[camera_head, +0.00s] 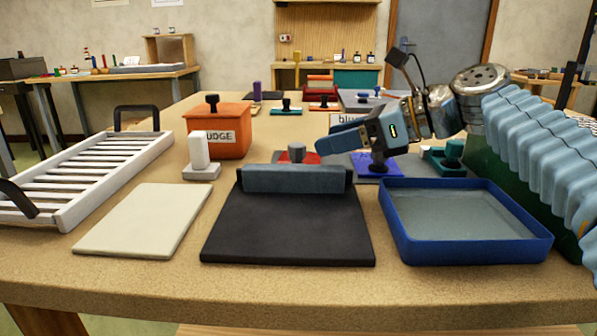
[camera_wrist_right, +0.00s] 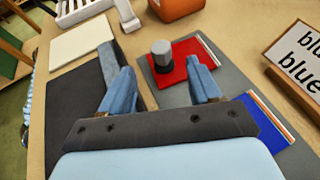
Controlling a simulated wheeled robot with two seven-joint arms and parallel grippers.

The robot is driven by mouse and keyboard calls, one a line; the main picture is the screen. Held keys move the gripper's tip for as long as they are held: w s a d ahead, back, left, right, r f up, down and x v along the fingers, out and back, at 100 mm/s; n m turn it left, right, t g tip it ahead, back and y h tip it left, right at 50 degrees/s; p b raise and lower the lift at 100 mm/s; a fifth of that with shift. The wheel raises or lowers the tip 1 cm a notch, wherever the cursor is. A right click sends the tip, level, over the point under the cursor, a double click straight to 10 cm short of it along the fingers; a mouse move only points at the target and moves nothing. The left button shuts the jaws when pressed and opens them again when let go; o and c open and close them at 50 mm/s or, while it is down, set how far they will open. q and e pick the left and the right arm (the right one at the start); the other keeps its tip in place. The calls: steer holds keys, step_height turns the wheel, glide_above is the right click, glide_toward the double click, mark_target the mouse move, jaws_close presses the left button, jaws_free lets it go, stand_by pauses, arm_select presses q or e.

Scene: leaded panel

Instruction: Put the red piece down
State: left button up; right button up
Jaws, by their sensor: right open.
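The red piece (camera_head: 312,157) is a flat red square with a grey knob, partly hidden behind the black board's raised back. In the right wrist view the red piece (camera_wrist_right: 181,74) lies flat on a grey mat (camera_wrist_right: 230,70), beside a blue piece (camera_wrist_right: 264,121). My right gripper (camera_head: 328,143) is open just above and to the right of the red piece. In the right wrist view its spread fingers (camera_wrist_right: 163,84) hold nothing; the knob stands just beyond the fingertips, between their lines. My left gripper is not in view.
A black board (camera_head: 288,227) with a grey-blue bar and a blue-rimmed tray (camera_head: 467,254) stand in front. A cream sheet (camera_head: 143,220), white slatted rack (camera_head: 88,178) and orange box (camera_head: 232,118) are at left. A "blue" sign (camera_wrist_right: 300,55) stands near the mat.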

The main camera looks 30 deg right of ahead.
mark_target(305, 146)
steer(key=b+x, duration=0.2)
steer(key=x, duration=0.2)
steer(key=shift+w+a+f+b, duration=0.1)
steer(key=shift+w+f+b, duration=0.15)
steer(key=shift+w+b, duration=0.1)
steer(key=shift+w+a, duration=0.25)
steer(key=shift+w, duration=0.05)
steer(key=shift+c, duration=0.2)
steer(key=c, duration=1.1)
steer(key=shift+r, duration=0.2)
